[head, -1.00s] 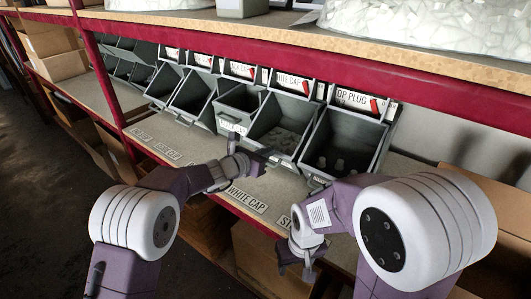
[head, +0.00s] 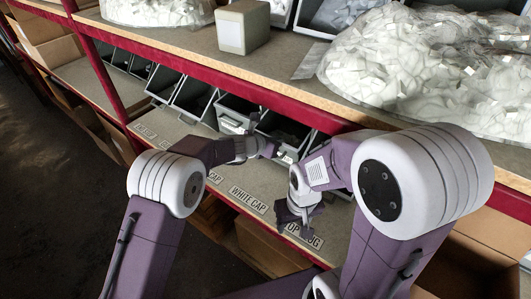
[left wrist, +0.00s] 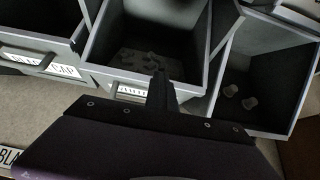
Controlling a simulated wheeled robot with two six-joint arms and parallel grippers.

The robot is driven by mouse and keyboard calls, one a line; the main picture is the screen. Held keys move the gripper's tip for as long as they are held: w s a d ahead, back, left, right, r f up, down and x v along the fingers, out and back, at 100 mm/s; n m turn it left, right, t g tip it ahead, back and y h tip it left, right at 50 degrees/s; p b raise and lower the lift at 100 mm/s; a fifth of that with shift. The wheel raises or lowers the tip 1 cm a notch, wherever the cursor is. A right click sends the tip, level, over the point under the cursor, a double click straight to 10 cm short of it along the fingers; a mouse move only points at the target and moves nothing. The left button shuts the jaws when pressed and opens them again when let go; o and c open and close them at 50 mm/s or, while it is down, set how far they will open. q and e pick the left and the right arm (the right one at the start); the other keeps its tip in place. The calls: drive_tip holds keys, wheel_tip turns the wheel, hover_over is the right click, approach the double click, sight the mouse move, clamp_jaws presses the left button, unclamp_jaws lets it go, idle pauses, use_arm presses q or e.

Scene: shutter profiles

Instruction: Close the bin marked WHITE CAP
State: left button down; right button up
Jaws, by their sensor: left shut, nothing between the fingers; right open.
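The WHITE CAP bin (head: 284,125) is a grey bin in the row under the red shelf edge, behind the WHITE CAP shelf label (head: 248,199). In the left wrist view the bin (left wrist: 196,40) gapes open, with small pale parts inside. Its front label is mostly hidden by my gripper. My left gripper (head: 276,149) is shut and empty at the bin's front; in the left wrist view its fingers (left wrist: 160,88) overlap the front rim. I cannot tell whether they touch. My right gripper (head: 299,225) is open, hanging lower by the plug label at the shelf's front.
A neighbouring bin (left wrist: 35,48) with a label ending in CAP stands left, and another bin (left wrist: 262,85) with a few pale pieces stands right. The upper shelf's red edge (head: 262,97) overhangs the bins. Heaped bags (head: 420,70) and a grey box (head: 243,27) lie above.

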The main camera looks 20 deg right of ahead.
use_arm(q)
drive_tip(key=shift+w+d+r+p, duration=0.4)
drive_tip(key=shift+w+d+p, duration=0.35)
drive_tip(key=shift+p, duration=0.4)
drive_tip(key=shift+d, duration=0.15)
